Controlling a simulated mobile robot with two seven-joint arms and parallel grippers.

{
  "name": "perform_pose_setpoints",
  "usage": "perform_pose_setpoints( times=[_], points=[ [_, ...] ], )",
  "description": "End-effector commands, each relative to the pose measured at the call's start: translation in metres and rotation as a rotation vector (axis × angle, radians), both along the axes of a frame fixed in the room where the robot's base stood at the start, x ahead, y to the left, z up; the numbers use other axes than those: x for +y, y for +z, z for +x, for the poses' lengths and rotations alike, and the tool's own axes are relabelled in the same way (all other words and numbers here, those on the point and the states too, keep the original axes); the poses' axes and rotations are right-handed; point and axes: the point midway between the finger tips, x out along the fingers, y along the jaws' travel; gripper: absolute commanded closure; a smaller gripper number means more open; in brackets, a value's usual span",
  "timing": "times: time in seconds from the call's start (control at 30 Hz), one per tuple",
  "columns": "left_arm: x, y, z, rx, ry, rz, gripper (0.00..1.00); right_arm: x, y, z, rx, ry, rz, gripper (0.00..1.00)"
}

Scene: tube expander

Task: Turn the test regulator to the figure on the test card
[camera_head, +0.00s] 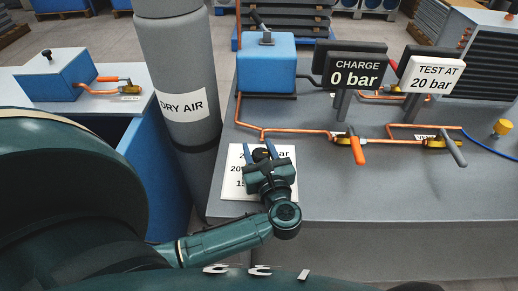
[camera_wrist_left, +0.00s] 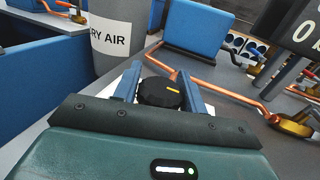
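The test regulator is a round black knob (camera_head: 261,155) on a white plate (camera_head: 229,183) with printed figures, at the front left of the grey bench. My gripper hides part of these figures. In the left wrist view the knob (camera_wrist_left: 158,92) shows a yellow-orange mark toward its right side. My left gripper (camera_head: 260,150) is over the plate, its two blue fingers (camera_wrist_left: 161,85) on either side of the knob. I cannot tell whether they press on it. The test card (camera_head: 433,77) reads "TEST AT 20 bar". My right gripper is not in view.
A black sign (camera_head: 354,72) reads "CHARGE 0 bar". Copper pipes run to an orange-handled valve (camera_head: 357,150) and a grey-handled valve (camera_head: 453,149). A blue box (camera_head: 266,66) stands behind the knob, and a grey "DRY AIR" cylinder (camera_head: 180,62) to its left. The bench front right is clear.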

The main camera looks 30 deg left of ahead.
Motion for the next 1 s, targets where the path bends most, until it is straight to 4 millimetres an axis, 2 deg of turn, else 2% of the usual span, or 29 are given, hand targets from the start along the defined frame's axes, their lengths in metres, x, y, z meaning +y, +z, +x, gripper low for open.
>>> perform_pose_setpoints(
  times=[0.03,0.27,0.67,1.0],
  points=[
    [-0.0001,0.0000,-0.0001,0.000,0.001,0.000,0.63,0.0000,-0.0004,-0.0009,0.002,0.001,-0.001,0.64],
    [0.0000,0.0001,0.0000,0.000,0.001,0.000,0.81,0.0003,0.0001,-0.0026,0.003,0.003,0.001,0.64],
    [-0.0002,-0.0020,-0.0002,0.002,-0.082,-0.001,0.81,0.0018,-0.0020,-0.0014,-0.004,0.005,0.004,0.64],
    [-0.0026,-0.0004,0.0021,0.002,-0.353,0.003,0.81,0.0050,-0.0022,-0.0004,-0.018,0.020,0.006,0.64]
  ],
)
